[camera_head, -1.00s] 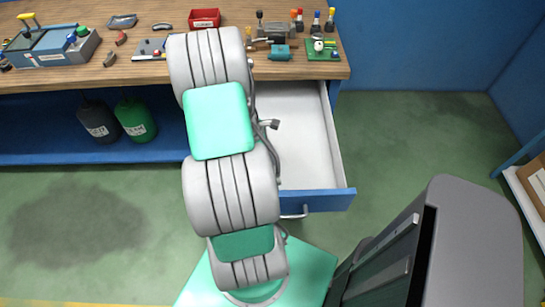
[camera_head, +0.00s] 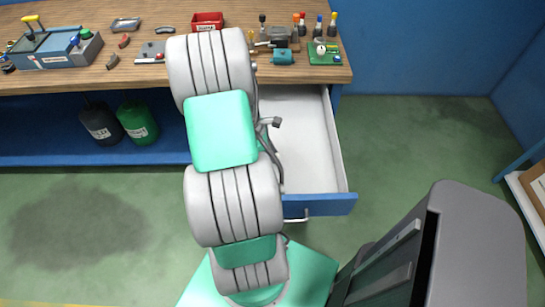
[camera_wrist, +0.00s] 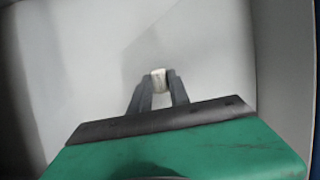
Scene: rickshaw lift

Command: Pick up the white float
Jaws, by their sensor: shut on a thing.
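The white float (camera_wrist: 158,80) shows in the wrist view as a small pale piece between my fingertips. My gripper (camera_wrist: 158,85) is shut on it, with one dark finger on each side. Behind it is the pale grey inside of the open drawer (camera_head: 322,150). I cannot tell whether the float touches the drawer floor. In the head view my arm covers the left part of the drawer, and the float is hidden there.
The wooden workbench (camera_head: 80,85) stands above the drawer. On it are a red bin (camera_head: 207,20), a green board (camera_head: 324,54), a teal block (camera_head: 283,57) and several coloured-top tools. Two canisters, one green (camera_head: 137,123), stand on the blue shelf below. The floor at left is clear.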

